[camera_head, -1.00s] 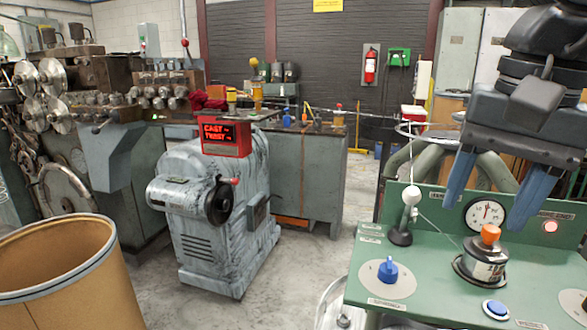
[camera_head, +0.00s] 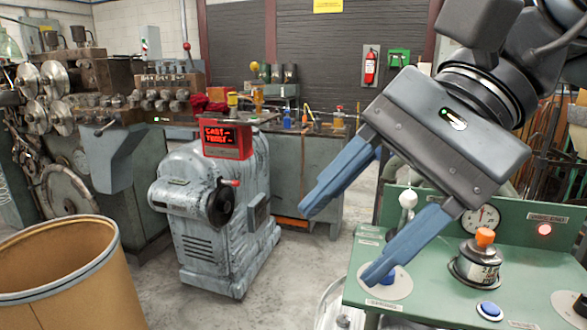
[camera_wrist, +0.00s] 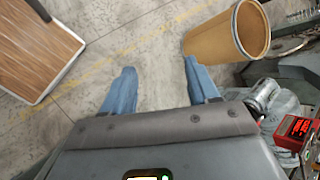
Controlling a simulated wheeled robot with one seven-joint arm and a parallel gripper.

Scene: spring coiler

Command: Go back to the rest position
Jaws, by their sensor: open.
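My gripper (camera_head: 345,232) hangs in front of the green control panel (camera_head: 425,290) at the right of the head view. Its two blue fingers are spread apart with nothing between them. It points down and to the left, and its fingers cover part of the panel and its blue knob. In the wrist view my gripper (camera_wrist: 158,85) shows both fingers apart over bare concrete floor.
A brown drum (camera_head: 60,270) stands at the lower left; the wrist view also shows it (camera_wrist: 222,32). A grey machine with a red display (camera_head: 226,139) stands mid-floor. The panel carries an orange-topped knob (camera_head: 485,238), a gauge (camera_head: 483,217) and a lit red lamp (camera_head: 544,229).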

